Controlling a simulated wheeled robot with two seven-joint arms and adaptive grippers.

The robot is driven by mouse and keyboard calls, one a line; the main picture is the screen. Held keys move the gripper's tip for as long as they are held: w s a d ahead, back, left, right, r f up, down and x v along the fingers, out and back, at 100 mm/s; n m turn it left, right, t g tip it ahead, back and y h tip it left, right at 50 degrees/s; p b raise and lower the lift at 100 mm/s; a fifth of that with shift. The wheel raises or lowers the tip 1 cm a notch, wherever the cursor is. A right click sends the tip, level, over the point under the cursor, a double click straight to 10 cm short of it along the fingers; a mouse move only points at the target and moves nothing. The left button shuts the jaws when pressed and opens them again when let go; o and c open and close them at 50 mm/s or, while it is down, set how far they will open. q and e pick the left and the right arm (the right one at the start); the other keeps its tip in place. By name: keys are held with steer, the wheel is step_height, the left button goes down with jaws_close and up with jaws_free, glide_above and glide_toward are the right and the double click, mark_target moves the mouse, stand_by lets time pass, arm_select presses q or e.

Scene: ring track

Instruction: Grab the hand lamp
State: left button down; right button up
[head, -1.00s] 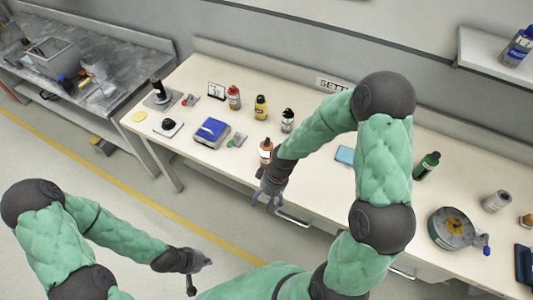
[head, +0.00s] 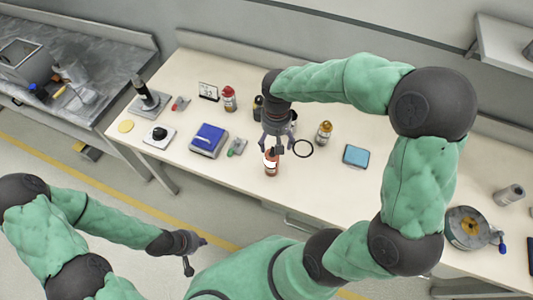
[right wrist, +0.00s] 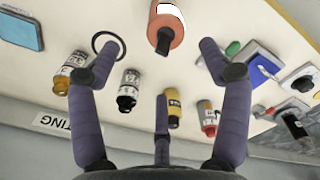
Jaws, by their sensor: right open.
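I cannot surely pick out the hand lamp. One candidate is a dark upright cylinder (head: 145,92) on a grey plate at the table's back left in the head view; it also shows at the lower right of the right wrist view (right wrist: 294,124). My right gripper (head: 277,146) is open and empty over the middle of the table, far right of that cylinder. My left gripper (head: 197,256) is open and empty, off the table's front.
A blue-topped scale (head: 209,139) and a black knob on a white plate (head: 160,133) lie left. A light-blue pad (head: 356,156) lies right.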

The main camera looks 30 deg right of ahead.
mark_target(272, 153)
step_height(272, 153, down, 4)
steer(key=shift+s+f+b, duration=0.1)
steer(key=shift+s+b, duration=0.05)
steer(key=shift+b, duration=0.25)
steer(key=shift+w+a+f+b, duration=0.2)
steer(key=shift+f+b, duration=0.25)
steer(key=shift+f, duration=1.05)
steer(key=shift+w+a+f+b, duration=0.15)
steer(key=shift+f+b, duration=0.3)
steer(key=shift+f, duration=1)
steer(key=shift+s, duration=0.1)
jaws_close()
